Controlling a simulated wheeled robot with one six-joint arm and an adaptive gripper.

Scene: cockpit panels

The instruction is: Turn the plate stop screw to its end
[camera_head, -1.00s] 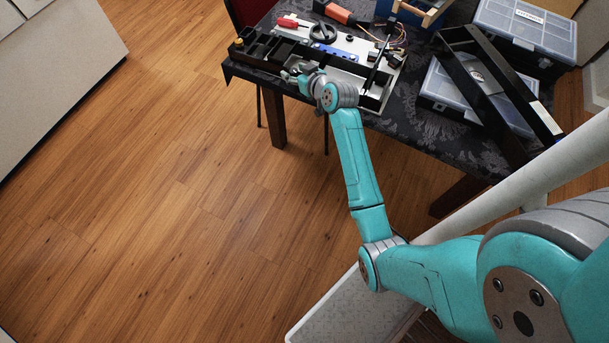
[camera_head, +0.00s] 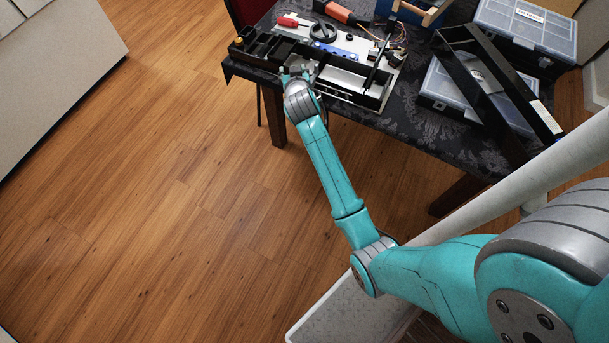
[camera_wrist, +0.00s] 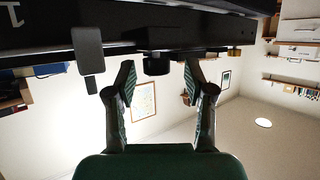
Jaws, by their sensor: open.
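A short dark knob (camera_wrist: 157,66) sticks out of a black block in the wrist view, and it looks like the plate stop screw, though no label shows. My gripper (camera_wrist: 160,77) is open, with one finger on each side of the knob and a visible gap on both sides. The fingertips reach about as far as the knob. In the head view my gripper (camera_head: 296,72) is at the front edge of the black-framed panel unit (camera_head: 345,88) on the table. The screw is too small or hidden to make out there.
A grey lever-like part (camera_wrist: 88,58) hangs left of my fingers, and a small brass knob (camera_wrist: 233,52) is at right. On the table (camera_head: 420,130) are a red-handled tool (camera_head: 288,21), a black handwheel (camera_head: 323,32) and clear-lidded cases (camera_head: 525,30).

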